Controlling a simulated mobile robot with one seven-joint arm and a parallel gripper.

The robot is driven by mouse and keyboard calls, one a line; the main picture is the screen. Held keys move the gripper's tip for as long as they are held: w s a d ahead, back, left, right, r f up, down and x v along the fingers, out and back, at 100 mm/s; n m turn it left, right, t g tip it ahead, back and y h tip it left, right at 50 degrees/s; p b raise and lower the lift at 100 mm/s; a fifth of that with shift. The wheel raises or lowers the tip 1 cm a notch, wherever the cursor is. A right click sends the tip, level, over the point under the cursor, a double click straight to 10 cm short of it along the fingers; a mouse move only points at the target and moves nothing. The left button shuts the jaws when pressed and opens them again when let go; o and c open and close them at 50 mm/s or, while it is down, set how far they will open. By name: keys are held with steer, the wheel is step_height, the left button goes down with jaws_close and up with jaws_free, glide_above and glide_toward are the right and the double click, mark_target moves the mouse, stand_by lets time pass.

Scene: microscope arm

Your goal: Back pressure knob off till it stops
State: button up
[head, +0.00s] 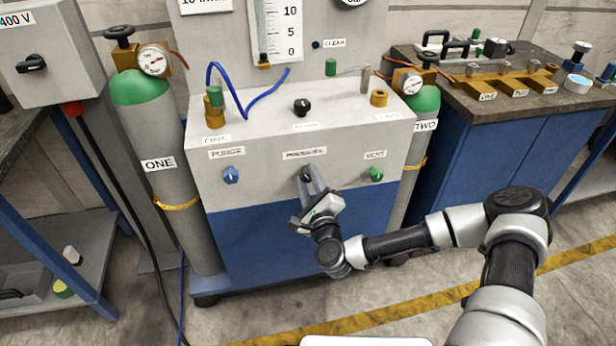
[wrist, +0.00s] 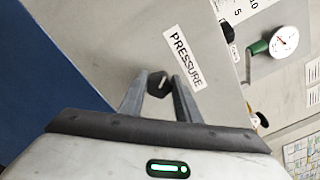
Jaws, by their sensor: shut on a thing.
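The pressure knob (wrist: 158,84) is a small black knob on the grey front panel, beside the PRESSURE label (wrist: 186,57). In the wrist view my gripper (wrist: 160,92) has its two fingers on either side of the knob, shut on it. In the head view my gripper (head: 308,176) reaches the middle of the panel below the PRESSURE label, and its fingers and body hide most of the knob. I cannot read the knob's turn position.
On the same panel, a blue PURGE knob (head: 231,175) sits to the left and a green VENT knob (head: 376,174) to the right. Another black knob (head: 302,105) stands on the top face. Gas cylinder ONE (head: 160,140) stands left, cylinder TWO (head: 424,105) right. The floor in front is clear.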

steer(key=n+p, duration=0.1)
steer(key=n, duration=0.4)
steer(key=shift+f+n, duration=0.1)
steer(key=shift+n, duration=0.3)
steer(key=n, duration=0.4)
steer(key=shift+f, duration=0.1)
steer(key=n, duration=0.5)
steer(key=shift+f+n, duration=0.15)
steer(key=shift+n, duration=0.25)
steer(key=n+b, duration=0.1)
steer(key=n, duration=0.3)
steer(key=shift+d, duration=0.15)
steer(key=shift+n, duration=0.3)
steer(key=o, duration=1.1)
steer(key=shift+c, duration=0.2)
steer(key=shift+s, duration=0.15)
steer(key=v, duration=1.7)
steer(key=shift+b, duration=0.3)
